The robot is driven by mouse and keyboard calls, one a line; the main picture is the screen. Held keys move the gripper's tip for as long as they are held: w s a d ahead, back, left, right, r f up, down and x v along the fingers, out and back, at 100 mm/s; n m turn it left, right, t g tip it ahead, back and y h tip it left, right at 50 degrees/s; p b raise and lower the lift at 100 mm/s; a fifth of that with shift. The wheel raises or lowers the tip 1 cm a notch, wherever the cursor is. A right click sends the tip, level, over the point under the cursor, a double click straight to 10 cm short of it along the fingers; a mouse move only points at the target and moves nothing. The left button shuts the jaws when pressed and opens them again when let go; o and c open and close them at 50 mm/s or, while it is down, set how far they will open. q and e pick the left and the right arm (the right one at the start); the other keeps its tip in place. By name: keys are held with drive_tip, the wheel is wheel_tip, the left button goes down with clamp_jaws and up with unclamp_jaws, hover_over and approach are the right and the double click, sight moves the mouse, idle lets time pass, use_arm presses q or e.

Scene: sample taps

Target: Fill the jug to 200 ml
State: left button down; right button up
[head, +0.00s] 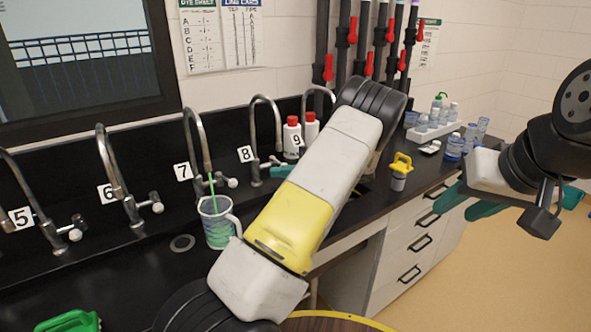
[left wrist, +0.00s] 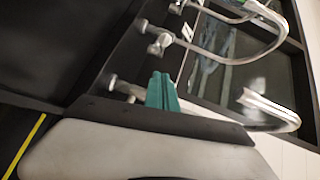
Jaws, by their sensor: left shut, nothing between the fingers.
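A clear jug (head: 218,226) with a handle stands upright under the tap labelled 7 (head: 196,135). Green liquid shows inside it; I cannot read the level. A thin green line, which looks like a stream, runs from the spout down into the jug. My left gripper (head: 281,171) is shut and empty beside the base of tap 8 (head: 256,150), partly hidden by my arm. In the left wrist view, its teal fingers (left wrist: 161,92) are together near tap handles (left wrist: 160,43). My right gripper (head: 467,204) is open and empty, in front of the drawers at the right.
Taps 5 (head: 38,205) and 6 (head: 115,180) stand to the left. Red-capped bottles (head: 292,138) stand behind tap 8. A yellow-topped container (head: 399,172) and several bottles are on the right counter. A green object (head: 66,322) lies at the lower left. My left arm covers the middle.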

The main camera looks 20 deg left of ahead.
sight(236, 184)
use_arm(q)
drive_tip(key=s+a+f, duration=0.1)
drive_tip(key=s+a, duration=0.3)
drive_tip(key=a, duration=0.4)
drive_tip(key=shift+a+f, duration=0.3)
drive_tip(key=shift+a, duration=0.05)
drive_tip(key=shift+t, duration=0.3)
drive_tip(key=shift+s+a+m+t, duration=0.2)
drive_tip(key=shift+s+m+t, duration=0.2)
drive_tip(key=shift+s, duration=0.35)
drive_tip(key=shift+s+a+m+t, duration=0.2)
drive_tip(key=shift+s+m+t, duration=0.15)
drive_tip(key=shift+s, duration=0.35)
